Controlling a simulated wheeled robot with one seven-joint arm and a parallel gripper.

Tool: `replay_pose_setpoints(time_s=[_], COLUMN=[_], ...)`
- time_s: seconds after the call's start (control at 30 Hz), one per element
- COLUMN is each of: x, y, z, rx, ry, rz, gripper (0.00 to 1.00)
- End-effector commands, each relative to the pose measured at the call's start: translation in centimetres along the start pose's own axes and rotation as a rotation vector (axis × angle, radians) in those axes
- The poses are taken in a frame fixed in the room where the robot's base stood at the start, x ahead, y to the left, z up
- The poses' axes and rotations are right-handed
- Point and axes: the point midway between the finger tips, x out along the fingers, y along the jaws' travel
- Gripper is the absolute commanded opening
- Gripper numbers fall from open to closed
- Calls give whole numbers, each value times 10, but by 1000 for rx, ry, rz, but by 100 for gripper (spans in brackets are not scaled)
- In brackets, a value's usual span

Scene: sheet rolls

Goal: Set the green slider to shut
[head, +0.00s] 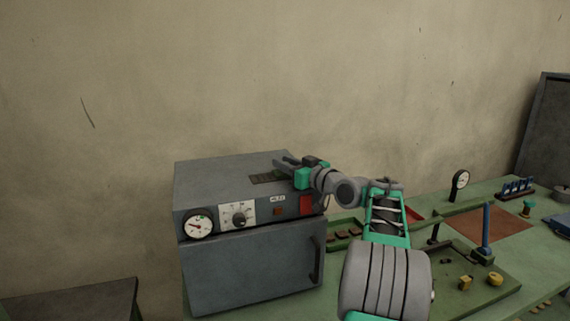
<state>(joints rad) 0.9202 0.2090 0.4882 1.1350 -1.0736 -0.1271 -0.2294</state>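My gripper (290,162) is over the top of the grey cabinet (250,265), near its dark vent grille (267,178). Its two grey fingers point left and appear spread apart, with nothing visible between them. The teal block behind the fingers looks like part of my gripper. I cannot make out a green slider for certain; my gripper and arm hide the right part of the cabinet top. I cannot tell whether the fingers touch the cabinet.
The cabinet front has a gauge (197,226), a knob (239,220), a red square (306,204) and a door handle (315,260). To the right, the green table (535,245) bears a small dial gauge (460,182), a blue post (486,228) and yellow pieces (494,279).

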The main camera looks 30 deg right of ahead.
Motion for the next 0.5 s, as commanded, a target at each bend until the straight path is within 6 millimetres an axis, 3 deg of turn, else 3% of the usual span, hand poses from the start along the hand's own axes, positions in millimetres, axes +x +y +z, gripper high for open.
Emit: replay_pose_setpoints(time_s=[0.27, 0.5], x=[0, 0], y=[0, 0], z=[0, 0], rx=[0, 0], ry=[0, 0], rz=[0, 0], gripper=[0, 0])
